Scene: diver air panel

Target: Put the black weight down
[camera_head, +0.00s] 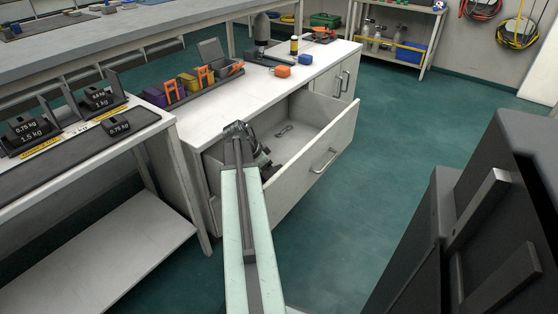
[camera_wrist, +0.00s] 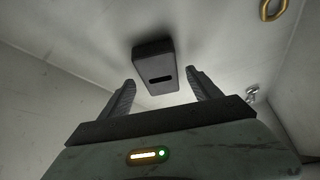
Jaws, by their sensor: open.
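The black weight (camera_wrist: 153,62) is a dark block with a slot in its near face. In the wrist view it appears to rest on the pale floor of the open drawer (camera_head: 318,115). My gripper (camera_wrist: 160,82) is open, with one finger on each side of the block's near end and visible gaps to both. In the head view my gripper (camera_head: 262,160) is down inside the drawer, partly hidden by my arm and the drawer front. I cannot make out the weight there.
Drawer walls stand close around my gripper. A brass ring (camera_wrist: 274,8) and a small metal item (camera_wrist: 252,94) lie in the drawer. Labelled dark weights (camera_head: 28,130) stand on the left bench. An orange-and-purple rack (camera_head: 190,85) sits on the cabinet top.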

